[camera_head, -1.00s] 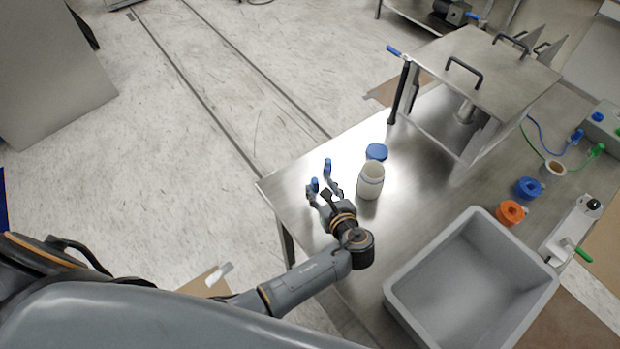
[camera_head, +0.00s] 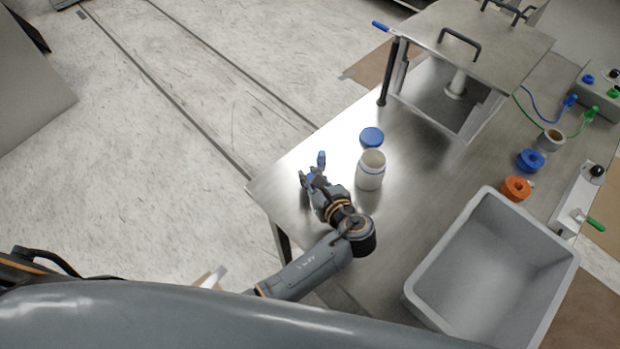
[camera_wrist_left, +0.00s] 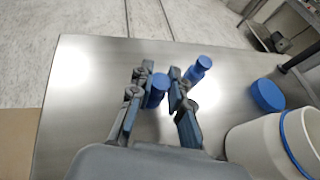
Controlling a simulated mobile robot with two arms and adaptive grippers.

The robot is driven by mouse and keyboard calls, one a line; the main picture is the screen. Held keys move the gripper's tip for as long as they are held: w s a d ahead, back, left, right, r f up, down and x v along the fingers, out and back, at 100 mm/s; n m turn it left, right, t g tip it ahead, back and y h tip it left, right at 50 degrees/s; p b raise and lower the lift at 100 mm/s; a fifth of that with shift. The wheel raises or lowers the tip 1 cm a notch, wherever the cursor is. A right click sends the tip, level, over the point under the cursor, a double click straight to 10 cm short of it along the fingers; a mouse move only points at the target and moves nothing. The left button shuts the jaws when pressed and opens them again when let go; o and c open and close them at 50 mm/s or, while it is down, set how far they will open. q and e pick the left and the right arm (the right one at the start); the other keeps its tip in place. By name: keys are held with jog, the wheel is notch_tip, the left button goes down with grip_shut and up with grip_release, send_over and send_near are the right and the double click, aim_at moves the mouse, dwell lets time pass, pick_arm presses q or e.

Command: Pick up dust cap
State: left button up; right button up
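Two small blue upright pieces, which look like the dust caps, stand on the steel table near its left corner. The nearer blue cap (camera_wrist_left: 157,92) shows between the two fingers of my left gripper (camera_wrist_left: 161,72) in the left wrist view. The farther blue cap (camera_wrist_left: 201,67) stands just beyond the right finger; its top shows in the head view (camera_head: 321,158). My left gripper (camera_head: 313,176) is open, its fingers on either side of the nearer cap. I cannot tell whether they touch it. My right gripper is not in view.
A white jar (camera_head: 370,173) stands right of my left gripper, with a round blue lid (camera_head: 372,137) behind it. A grey bin (camera_head: 428,262) stands at the table's front right. A steel frame with a handle (camera_head: 480,45) stands at the back. Blue and orange fittings lie at right.

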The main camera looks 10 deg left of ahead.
pick_arm(q)
jog(key=shift+a, duration=0.1)
jog(key=shift+w+r, duration=0.1)
jog(key=shift+r, duration=0.5)
jog(key=s+a+r, duration=0.1)
jog(key=s+r, duration=0.3)
jog(key=s+a+r+b, duration=0.1)
jog(key=s+r, duration=0.2)
jog(key=s, duration=0.2)
jog(key=s+a+r, duration=0.1)
jog(key=s+r, duration=0.3)
jog(key=shift+s+a+r, duration=0.1)
jog(key=shift+s+r, duration=0.25)
pick_arm(e)
jog(key=shift+w+a+f, duration=0.55)
jog(key=shift+a+f, duration=0.15)
jog(key=shift+a, duration=0.1)
jog(key=shift+a, duration=0.1)
